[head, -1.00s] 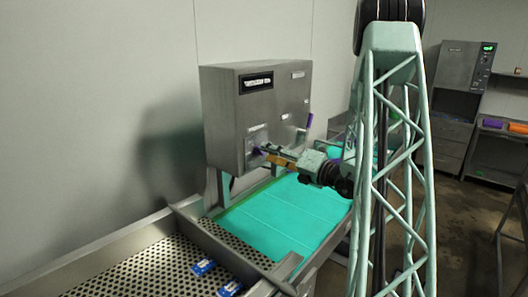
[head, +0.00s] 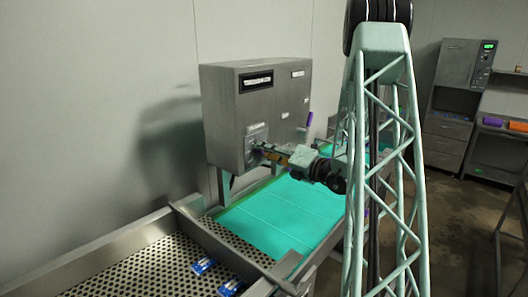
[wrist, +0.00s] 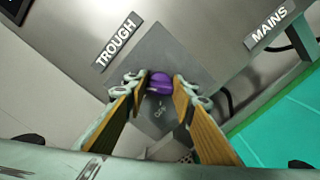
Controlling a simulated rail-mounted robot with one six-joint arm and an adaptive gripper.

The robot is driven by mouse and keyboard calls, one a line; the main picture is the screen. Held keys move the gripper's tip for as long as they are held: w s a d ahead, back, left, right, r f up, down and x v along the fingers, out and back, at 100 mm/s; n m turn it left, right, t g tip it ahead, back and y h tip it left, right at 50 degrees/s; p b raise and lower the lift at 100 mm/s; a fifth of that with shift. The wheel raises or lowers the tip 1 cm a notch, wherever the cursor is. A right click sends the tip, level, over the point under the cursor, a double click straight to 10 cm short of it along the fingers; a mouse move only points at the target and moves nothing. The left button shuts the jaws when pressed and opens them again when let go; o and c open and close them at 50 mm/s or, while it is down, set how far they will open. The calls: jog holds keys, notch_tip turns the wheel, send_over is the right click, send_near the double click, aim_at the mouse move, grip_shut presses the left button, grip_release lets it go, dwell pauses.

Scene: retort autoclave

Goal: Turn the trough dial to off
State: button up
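The purple trough dial (wrist: 160,83) sits on a dark grey plate (wrist: 165,50) under a "TROUGH" label (wrist: 117,46) in the wrist view. My gripper (wrist: 160,84) has one fingertip on either side of the dial, very close to it. The fingers look open; contact with the dial is hard to make out. Small markings, apparently reading "OFF" (wrist: 160,112), lie below the dial on the plate. In the head view my gripper (head: 264,148) reaches the front of the grey metal control box (head: 222,115); the dial is mostly hidden there.
A "MAINS" label (wrist: 269,26) is to the right of the plate. A turquoise belt (head: 285,212) runs below the box. Blue packs (head: 204,265) lie on the perforated trough (head: 130,272) at the front left.

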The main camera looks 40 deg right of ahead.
jog(key=shift+f+n+b, duration=0.1)
jog(key=shift+n+b, duration=0.5)
jog(key=shift+b, duration=0.25)
jog(key=shift+c, duration=0.5)
jog(key=n+b, duration=0.6)
jog(key=b, duration=0.3)
jog(key=n+b, duration=0.6)
jog(key=b, duration=0.4)
jog(key=n+b, duration=0.6)
jog(key=b, duration=0.3)
jog(key=shift+s+a+b, duration=0.1)
jog(key=shift+a+b, duration=0.25)
jog(key=shift+n+b, duration=0.6)
jog(key=shift+b, duration=0.15)
jog(key=o, duration=0.9)
jog(key=shift+s, duration=0.15)
jog(key=shift+s+d, duration=0.3)
jog(key=shift+s, duration=1.6)
jog(key=shift+s+d, duration=0.3)
jog(key=shift+s, duration=1.65)
jog(key=shift+s+d, duration=0.3)
jog(key=shift+s, duration=1.6)
